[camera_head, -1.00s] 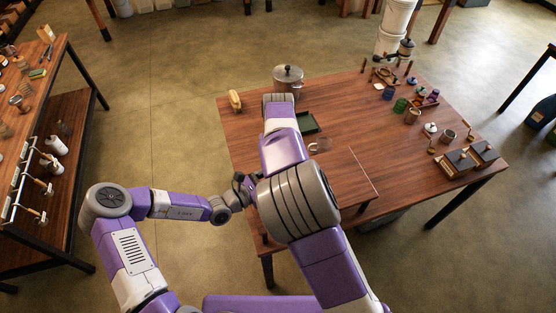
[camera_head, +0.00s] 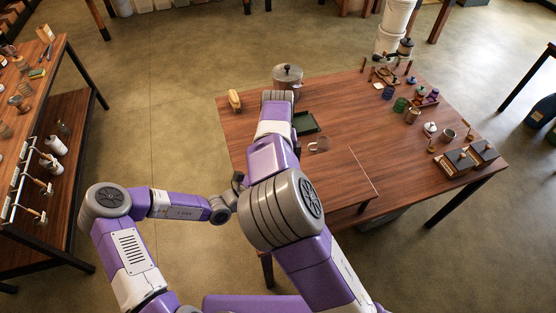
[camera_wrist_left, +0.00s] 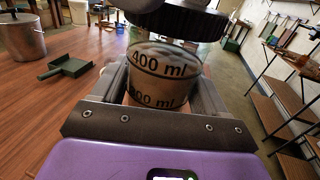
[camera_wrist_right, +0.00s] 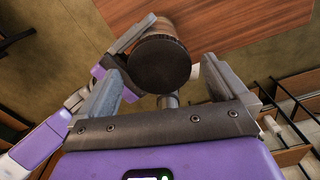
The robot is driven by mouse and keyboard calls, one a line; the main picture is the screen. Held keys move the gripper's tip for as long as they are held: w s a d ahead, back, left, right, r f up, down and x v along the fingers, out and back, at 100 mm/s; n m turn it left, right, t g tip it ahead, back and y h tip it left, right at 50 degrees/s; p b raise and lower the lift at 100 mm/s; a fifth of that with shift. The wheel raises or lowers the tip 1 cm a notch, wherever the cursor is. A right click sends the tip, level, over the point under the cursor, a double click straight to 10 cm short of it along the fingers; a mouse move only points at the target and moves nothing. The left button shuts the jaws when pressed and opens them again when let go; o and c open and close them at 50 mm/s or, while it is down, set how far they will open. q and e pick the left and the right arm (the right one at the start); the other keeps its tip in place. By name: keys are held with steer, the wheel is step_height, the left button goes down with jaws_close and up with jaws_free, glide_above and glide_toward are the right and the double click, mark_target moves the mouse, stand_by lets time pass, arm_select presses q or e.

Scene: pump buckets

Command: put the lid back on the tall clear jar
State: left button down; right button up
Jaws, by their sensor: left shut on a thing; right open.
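The clear jar (camera_wrist_left: 160,82), marked 400 ml, is upright between my left gripper's fingers (camera_wrist_left: 160,90) in the left wrist view. My left gripper is shut on it. A dark lid with a ridged rim (camera_wrist_left: 175,24) is directly over the jar's mouth. I cannot tell whether it is fully seated. In the right wrist view the lid's round dark face (camera_wrist_right: 158,66) lies beyond and between the fingers of my open right gripper (camera_wrist_right: 155,75). In the head view my left gripper (camera_head: 238,184) is left of the table's near edge; my right gripper is hidden.
A shelf (camera_head: 60,180) stands at the left, with open floor between.

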steer(key=shift+r, duration=1.9)
steer(key=shift+c, duration=0.2)
